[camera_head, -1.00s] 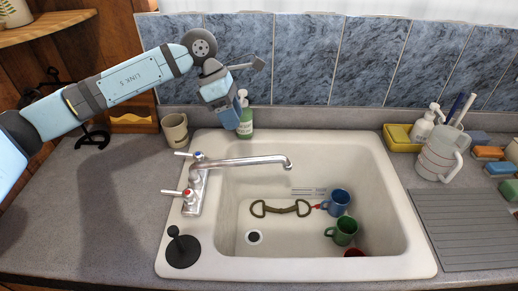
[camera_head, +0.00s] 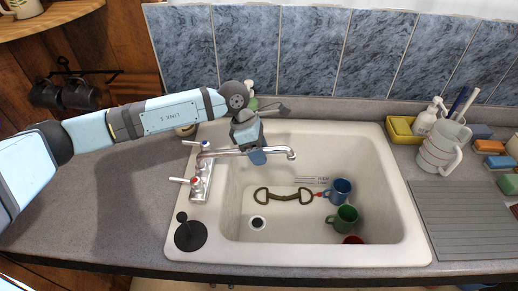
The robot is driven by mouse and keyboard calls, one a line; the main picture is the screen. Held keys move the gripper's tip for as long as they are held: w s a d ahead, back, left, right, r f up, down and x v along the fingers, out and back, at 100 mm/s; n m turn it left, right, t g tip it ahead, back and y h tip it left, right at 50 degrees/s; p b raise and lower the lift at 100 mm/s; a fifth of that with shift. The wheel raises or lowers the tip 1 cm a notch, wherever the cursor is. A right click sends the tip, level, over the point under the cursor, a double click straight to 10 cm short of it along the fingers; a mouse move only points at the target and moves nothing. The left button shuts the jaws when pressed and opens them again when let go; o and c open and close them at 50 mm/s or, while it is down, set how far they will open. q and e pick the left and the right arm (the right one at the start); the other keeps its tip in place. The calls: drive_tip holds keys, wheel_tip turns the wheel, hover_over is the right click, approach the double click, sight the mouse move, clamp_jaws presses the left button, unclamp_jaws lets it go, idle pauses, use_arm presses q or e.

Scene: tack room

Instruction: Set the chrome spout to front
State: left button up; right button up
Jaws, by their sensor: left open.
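The chrome spout (camera_head: 276,151) rises from the faucet body on the left rim of the sink and reaches right over the basin, its tip bent down. The faucet has a blue-marked handle (camera_head: 204,145) and a red-marked handle (camera_head: 194,181). My left gripper (camera_head: 258,157) is open, pointing down at the middle of the spout and hiding part of it. I cannot tell whether its fingers straddle or touch the spout. My right gripper is not in view.
The white sink (camera_head: 405,215) holds a blue mug (camera_head: 339,191), a green mug (camera_head: 342,219), a snaffle bit (camera_head: 284,196) and part of a red item. A white pitcher (camera_head: 440,150) stands right.

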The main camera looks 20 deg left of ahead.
use_arm(q)
drive_tip(key=shift+c, duration=0.3)
clamp_jaws()
drive_tip(key=s+m+g+y+b, duration=0.1)
drive_tip(key=s+m+g+b, duration=0.1)
drive_tip(key=s+m+b, duration=0.4)
drive_tip(key=shift+s+b, duration=0.7)
drive_tip(key=shift+s, duration=0.55)
drive_tip(key=shift+d, duration=0.1)
drive_tip(key=shift+o, duration=0.3)
unclamp_jaws()
